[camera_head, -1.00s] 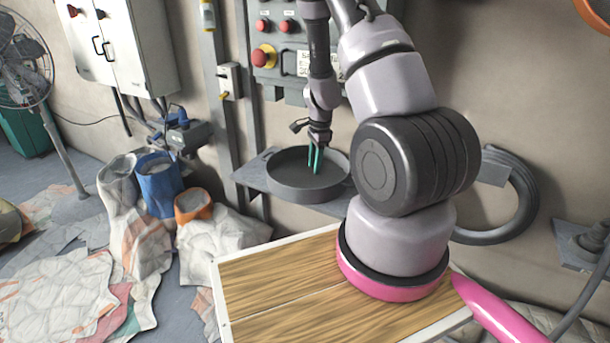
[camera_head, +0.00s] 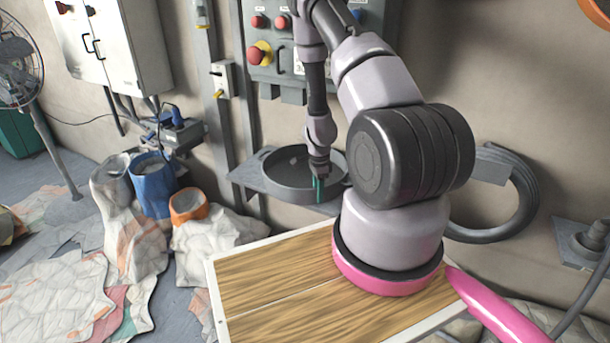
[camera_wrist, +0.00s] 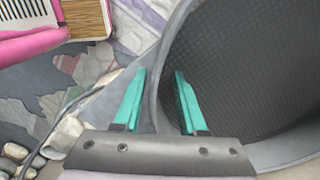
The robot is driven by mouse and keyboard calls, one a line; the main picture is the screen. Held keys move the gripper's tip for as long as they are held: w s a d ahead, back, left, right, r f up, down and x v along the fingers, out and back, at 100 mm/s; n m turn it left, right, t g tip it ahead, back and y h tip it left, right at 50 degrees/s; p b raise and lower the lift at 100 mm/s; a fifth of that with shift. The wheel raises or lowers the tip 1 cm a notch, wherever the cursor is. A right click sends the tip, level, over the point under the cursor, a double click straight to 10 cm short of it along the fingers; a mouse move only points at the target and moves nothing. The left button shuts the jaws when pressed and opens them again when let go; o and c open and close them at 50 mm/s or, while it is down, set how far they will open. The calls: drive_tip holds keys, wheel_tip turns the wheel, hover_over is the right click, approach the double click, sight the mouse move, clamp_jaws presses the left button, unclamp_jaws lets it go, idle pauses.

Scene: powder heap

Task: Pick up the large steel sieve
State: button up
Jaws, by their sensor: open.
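The large steel sieve (camera_head: 272,174) is a round, dark grey pan with a raised rim and a mesh floor. It rests on a grey wall shelf (camera_head: 243,173) in the head view. My gripper (camera_head: 319,190) is at the sieve's near right rim. In the wrist view the sieve (camera_wrist: 250,65) fills the right side. The teal fingers of my gripper (camera_wrist: 156,95) are apart, one outside the rim and one inside, with the rim wall between them. I cannot tell whether either finger touches the rim.
A control panel with red buttons (camera_head: 260,52) is on the wall above the shelf. A blue bucket (camera_head: 154,185) and an orange-rimmed bucket (camera_head: 188,205) stand at left among crumpled sheets. A coiled grey hose (camera_head: 525,205) hangs at right.

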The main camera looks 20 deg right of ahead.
drive_tip(key=shift+f, duration=0.3)
clamp_jaws()
idle(1.2)
